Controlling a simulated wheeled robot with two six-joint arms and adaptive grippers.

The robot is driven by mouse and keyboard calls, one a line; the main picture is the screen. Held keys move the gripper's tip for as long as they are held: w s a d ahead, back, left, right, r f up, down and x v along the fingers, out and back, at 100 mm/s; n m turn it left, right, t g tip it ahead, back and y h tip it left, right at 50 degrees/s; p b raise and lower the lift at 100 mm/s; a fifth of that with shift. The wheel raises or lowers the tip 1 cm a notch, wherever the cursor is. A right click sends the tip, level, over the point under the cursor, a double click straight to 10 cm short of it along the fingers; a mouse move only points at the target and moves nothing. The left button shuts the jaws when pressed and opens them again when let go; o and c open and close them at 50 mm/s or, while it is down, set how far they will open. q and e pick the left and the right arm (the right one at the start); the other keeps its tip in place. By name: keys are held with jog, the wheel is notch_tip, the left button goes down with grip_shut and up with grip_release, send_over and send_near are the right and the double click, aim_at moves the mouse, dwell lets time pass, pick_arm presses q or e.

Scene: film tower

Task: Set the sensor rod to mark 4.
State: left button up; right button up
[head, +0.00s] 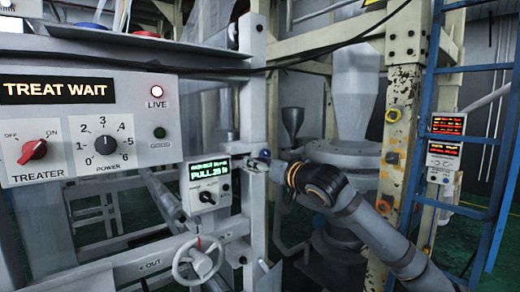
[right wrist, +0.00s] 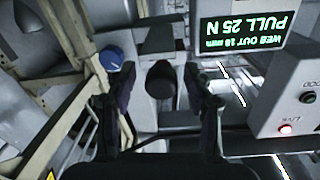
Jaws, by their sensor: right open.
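My right gripper (head: 256,165) is at the grey upright beside the small display box, its arm coming in from the right. In the right wrist view my right gripper (right wrist: 160,74) is open, with a finger on either side of a dark rounded knob (right wrist: 161,84) on a pale block. Contact cannot be told. This knob may be the end of the sensor rod; no numbered marks are readable near it. A blue knob (right wrist: 111,57) sits left of the fingers; it also shows in the head view (head: 264,154). My left gripper is not in view.
The display box (head: 209,184) reads "PULL 25 N"; the right wrist view shows "WEB OUT 18 mm" upside down. The left panel has a "TREAT WAIT" sign (head: 57,90), red treater switch (head: 33,151) and power dial (head: 105,145). A handwheel (head: 198,259) is below. A blue ladder (head: 415,195) stands right.

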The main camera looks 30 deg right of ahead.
jog(key=shift+w+a, duration=0.15)
jog(key=shift+w, duration=0.05)
grip_shut()
dwell(0.3)
